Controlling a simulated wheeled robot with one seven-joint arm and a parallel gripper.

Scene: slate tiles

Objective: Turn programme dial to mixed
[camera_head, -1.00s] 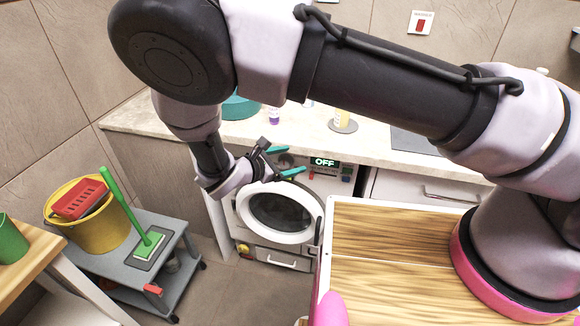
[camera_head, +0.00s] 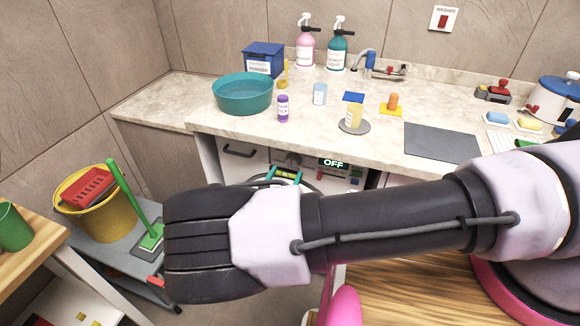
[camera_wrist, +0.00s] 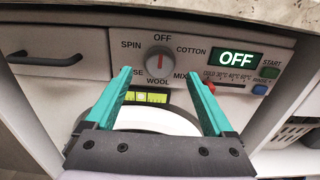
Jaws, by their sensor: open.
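The programme dial (camera_wrist: 159,61) is a round grey knob with a red mark on the washer's front panel. In the wrist view its labels read OFF at the top, COTTON upper right, MIX lower right, WOOL at the bottom and SPIN upper left; one at lower left is partly hidden. The display (camera_wrist: 236,58) reads OFF. My gripper (camera_wrist: 165,78) is open and empty, its teal fingers pointing at the panel either side of and below the dial. The dial also shows in the head view (camera_head: 292,160), just above my teal fingertips (camera_head: 285,174).
The countertop (camera_head: 225,125) overhangs the panel closely. A red slider (camera_wrist: 208,84), green START button (camera_wrist: 269,72) and blue button (camera_wrist: 260,89) sit right of the dial. A drawer handle (camera_wrist: 45,58) is at left. A teal basin (camera_head: 243,95) stands above.

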